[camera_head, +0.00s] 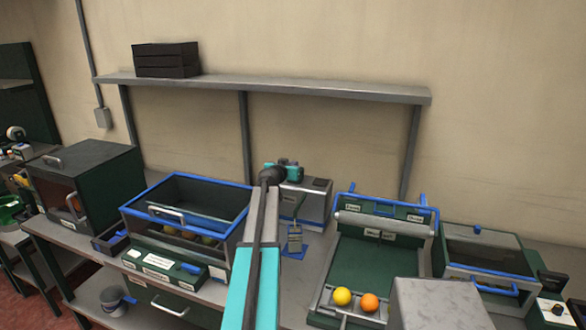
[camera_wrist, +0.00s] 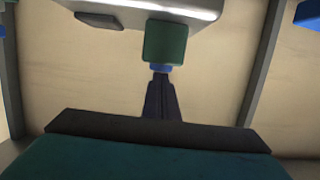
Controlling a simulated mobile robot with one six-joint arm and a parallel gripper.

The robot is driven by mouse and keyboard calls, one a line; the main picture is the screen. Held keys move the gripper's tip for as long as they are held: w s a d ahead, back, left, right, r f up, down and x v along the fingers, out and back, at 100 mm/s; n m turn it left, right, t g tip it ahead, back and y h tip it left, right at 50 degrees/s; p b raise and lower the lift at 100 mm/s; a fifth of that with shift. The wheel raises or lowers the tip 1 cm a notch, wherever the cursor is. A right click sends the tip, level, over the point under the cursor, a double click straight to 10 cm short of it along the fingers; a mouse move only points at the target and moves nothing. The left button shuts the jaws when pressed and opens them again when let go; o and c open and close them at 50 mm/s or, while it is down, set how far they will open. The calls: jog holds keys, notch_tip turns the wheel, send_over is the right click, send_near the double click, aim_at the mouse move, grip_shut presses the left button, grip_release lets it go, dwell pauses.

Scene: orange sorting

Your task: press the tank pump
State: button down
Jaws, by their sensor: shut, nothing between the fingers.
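In the wrist view my gripper (camera_wrist: 160,78) is shut and empty, its dark fingertips together. The tips are just below a small blue piece (camera_wrist: 160,67) under a green block (camera_wrist: 165,42); I cannot tell whether they touch. This may be the pump, but I cannot be sure. The block adjoins a light grey body (camera_wrist: 150,8). In the head view, a grey machine (camera_head: 313,200) stands behind my arm, with a blue strip and grey plate (camera_head: 294,239) in front. My teal wrist is at its top left; my fingertips are hidden there. The blue-rimmed tank (camera_head: 128,222) is to the left, with fruit inside.
A grey shelf (camera_head: 300,88) bearing a black crate (camera_head: 166,60) runs above. Right of my arm is a green sorting tray (camera_head: 372,260) with a yellow and an orange fruit, then a blue-trimmed box (camera_head: 490,252). A dark green cabinet (camera_head: 92,180) stands at left.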

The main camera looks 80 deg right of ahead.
jog(key=shift+f, duration=0.25)
jog(key=shift+w+r, duration=0.1)
jog(key=shift+r, duration=0.45)
jog(key=w+a+r+b, duration=0.1)
jog(key=a+r+b, duration=0.2)
jog(key=a, duration=0.6)
notch_tip(320, 180, up, 3)
jog(key=shift+w+a+f, duration=0.15)
jog(key=shift+w+a, duration=0.1)
jog(key=shift+w, duration=0.05)
dwell(0.3)
